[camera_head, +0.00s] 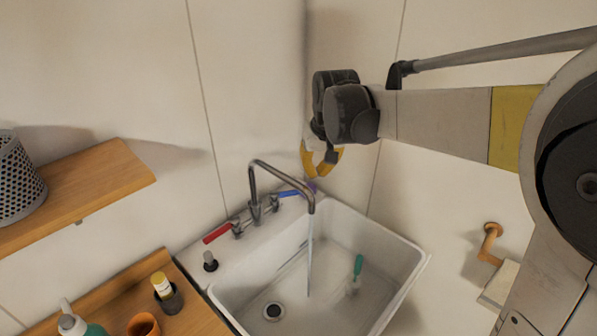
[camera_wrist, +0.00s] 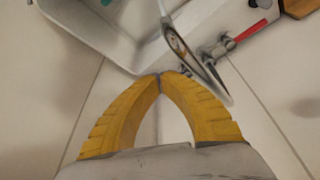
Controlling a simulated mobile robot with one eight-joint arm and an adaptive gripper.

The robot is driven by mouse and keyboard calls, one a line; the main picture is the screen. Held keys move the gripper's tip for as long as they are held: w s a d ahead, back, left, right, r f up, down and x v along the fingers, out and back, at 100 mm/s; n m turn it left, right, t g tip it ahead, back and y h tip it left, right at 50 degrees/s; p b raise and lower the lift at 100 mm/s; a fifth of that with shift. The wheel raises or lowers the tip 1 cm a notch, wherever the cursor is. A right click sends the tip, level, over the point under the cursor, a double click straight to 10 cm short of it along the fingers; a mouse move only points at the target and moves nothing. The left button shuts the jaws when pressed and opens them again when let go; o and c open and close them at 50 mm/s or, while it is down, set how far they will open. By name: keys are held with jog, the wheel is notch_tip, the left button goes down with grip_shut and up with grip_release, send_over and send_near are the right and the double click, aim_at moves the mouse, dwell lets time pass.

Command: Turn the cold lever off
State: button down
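The cold lever is the blue handle (camera_head: 290,193) on the right of the tap, behind the spout in the head view. The curved metal tap (camera_head: 256,180) has a stream of water (camera_head: 310,255) running into the sink. The red lever (camera_head: 217,233) is on the tap's left; it also shows in the wrist view (camera_wrist: 246,34). My gripper (camera_head: 318,176) is just above and right of the blue lever. In the wrist view its yellow fingertips (camera_wrist: 160,76) meet with nothing visible between them. The blue lever cannot be made out there, and contact with it cannot be told.
The white sink (camera_head: 395,275) holds a green-handled brush (camera_head: 357,268). A wooden counter (camera_head: 205,315) at lower left carries a soap bottle (camera_head: 80,325) and cups. A wooden shelf (camera_head: 100,195) is at left. Walls stand close behind the tap and my gripper.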

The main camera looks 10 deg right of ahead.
aim_at(288, 194)
jog(key=shift+g, duration=0.9)
jog(key=w+f+b, duration=0.1)
jog(key=w+f, duration=0.4)
jog(key=f, duration=0.2)
jog(key=w+f+b, duration=0.1)
jog(key=w+f, duration=0.5)
jog(key=f, duration=0.1)
jog(key=w+f+b, duration=0.1)
jog(key=w+f, duration=0.4)
jog(key=f, duration=0.3)
jog(key=shift+w, duration=0.4)
jog(key=shift+w+f, duration=0.1)
jog(key=shift+w, duration=0.25)
jog(key=shift+w+d, duration=0.1)
jog(key=shift+w+n, duration=0.2)
jog(key=shift+n, duration=0.2)
